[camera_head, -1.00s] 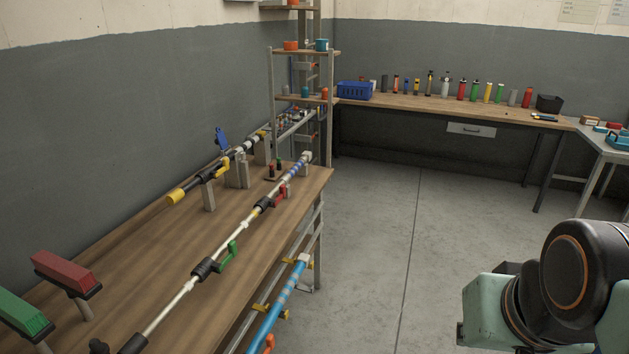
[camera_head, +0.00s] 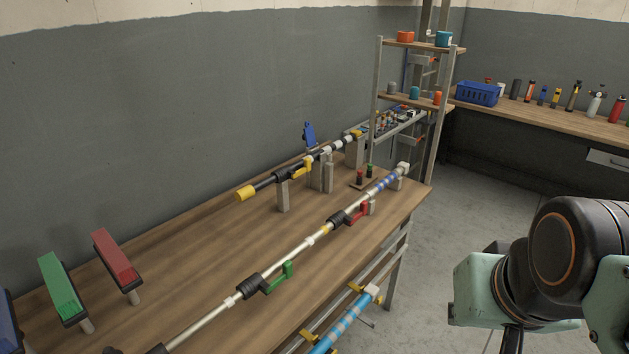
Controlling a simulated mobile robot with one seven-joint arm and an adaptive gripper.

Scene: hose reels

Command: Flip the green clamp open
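The green clamp (camera_head: 280,277) is a small green lever on a black collar (camera_head: 251,286). The collar sits around a long pale pole (camera_head: 205,322) that runs along the near side of the wooden workbench. The lever stands out to the right of the collar, with its tip bent upward. I cannot tell from here whether it counts as shut. Part of my arm shows at the lower right, well to the right of the bench and apart from the clamp. My gripper is not in view.
A red clamp (camera_head: 358,212) sits farther along the same pole. A second pole with a yellow end (camera_head: 245,193) rests on grey blocks behind. Green (camera_head: 62,287) and red (camera_head: 116,256) blocks stand on posts at left. A blue pole (camera_head: 345,322) lies below the bench edge. The floor (camera_head: 440,220) at right is clear.

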